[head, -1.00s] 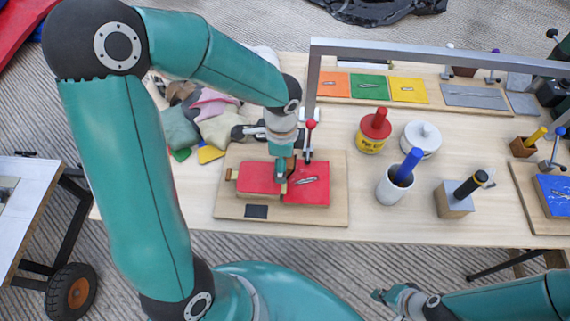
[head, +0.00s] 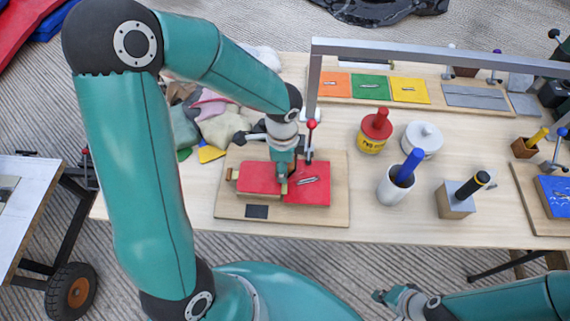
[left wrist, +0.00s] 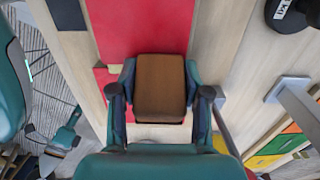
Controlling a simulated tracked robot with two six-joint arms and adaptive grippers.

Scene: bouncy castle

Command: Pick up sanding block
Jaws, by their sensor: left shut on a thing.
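The sanding block is a brown, roughly rectangular block (left wrist: 160,85) in the middle of the left wrist view. It sits between the two fingers of my left gripper (left wrist: 160,92), which is shut on it. In the head view, my left gripper (head: 283,176) is over the red pad (head: 312,192) on a wooden board (head: 335,217). There the block is mostly hidden by the gripper, and I cannot tell whether it touches the red surface. My right gripper (head: 386,298) is low in the head view, off the table's front edge, and its opening is unclear.
A post with a red knob (head: 311,125) stands close beside my left gripper. Crumpled cloths (head: 215,110) lie behind it. To the right are a red-lidded pot (head: 375,132), a white lidded jar (head: 422,139), a white cup (head: 395,188) and a metal block (head: 455,199). A grey frame rail (head: 440,53) crosses the back.

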